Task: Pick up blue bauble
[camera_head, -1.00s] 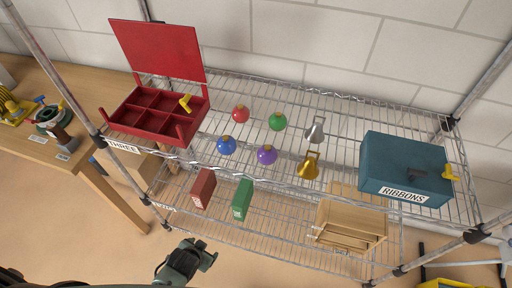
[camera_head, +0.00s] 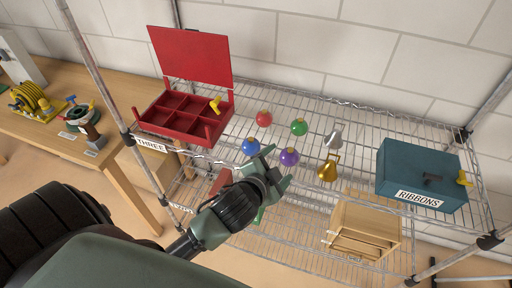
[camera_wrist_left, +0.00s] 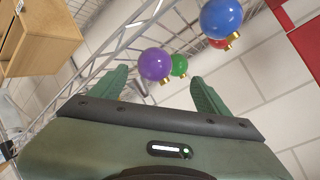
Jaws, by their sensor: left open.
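The blue bauble (camera_head: 251,146) rests on the wire shelf, left of the purple bauble (camera_head: 289,157). In the left wrist view the blue bauble (camera_wrist_left: 221,18) is at the upper right, beyond and to the side of the right-hand finger. My left gripper (camera_head: 276,166) is open and empty, near the shelf's front edge, close to the blue and purple baubles. In the wrist view the purple bauble (camera_wrist_left: 155,64) shows between the two fingers, not touched as far as I can see. My right gripper is not in view.
A red bauble (camera_head: 264,118) and green bauble (camera_head: 299,127) sit behind. Silver and gold bells (camera_head: 328,170) stand to the right. An open red compartment box (camera_head: 182,137) is left, a teal RIBBONS box (camera_head: 421,175) right. A wooden crate (camera_head: 364,228) sits below.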

